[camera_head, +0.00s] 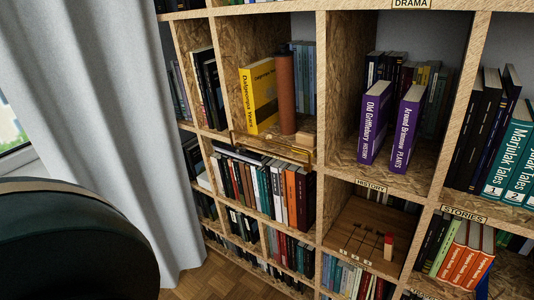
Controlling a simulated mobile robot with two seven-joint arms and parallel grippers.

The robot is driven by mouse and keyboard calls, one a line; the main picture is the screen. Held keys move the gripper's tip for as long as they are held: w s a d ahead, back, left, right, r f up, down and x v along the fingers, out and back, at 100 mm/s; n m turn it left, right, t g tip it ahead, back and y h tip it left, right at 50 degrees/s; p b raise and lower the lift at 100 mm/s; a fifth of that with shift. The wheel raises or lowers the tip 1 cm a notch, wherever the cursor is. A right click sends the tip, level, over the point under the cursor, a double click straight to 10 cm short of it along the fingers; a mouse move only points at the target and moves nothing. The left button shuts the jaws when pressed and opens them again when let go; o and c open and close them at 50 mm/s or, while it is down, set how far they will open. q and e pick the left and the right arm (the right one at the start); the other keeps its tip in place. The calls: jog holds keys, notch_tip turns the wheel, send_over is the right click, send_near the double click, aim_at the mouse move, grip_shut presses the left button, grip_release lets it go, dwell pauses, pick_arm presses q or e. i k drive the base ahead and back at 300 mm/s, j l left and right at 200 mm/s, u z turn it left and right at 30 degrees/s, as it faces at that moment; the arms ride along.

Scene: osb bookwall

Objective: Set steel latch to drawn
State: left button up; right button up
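A brown wooden panel (350,215) sits in the shelf compartment below the HISTORY label. Several thin dark rods with knob-like ends (358,238) show on it, with small pale tags along its front edge. A small red and white block (388,246) stands at its right side. I cannot tell which of these, if any, is the steel latch, nor its setting; the parts are too small. Neither of my grippers is in view.
The bookwall (321,100) fills the middle and right. Purple books (375,122), a yellow book (258,95) and a brown cylinder (286,92) stand above. A brass rail (270,148) fronts one shelf. A curtain (105,100) and dark rounded shape (70,245) are left.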

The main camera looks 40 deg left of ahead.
aim_at(238, 151)
jog(key=u, duration=1.35)
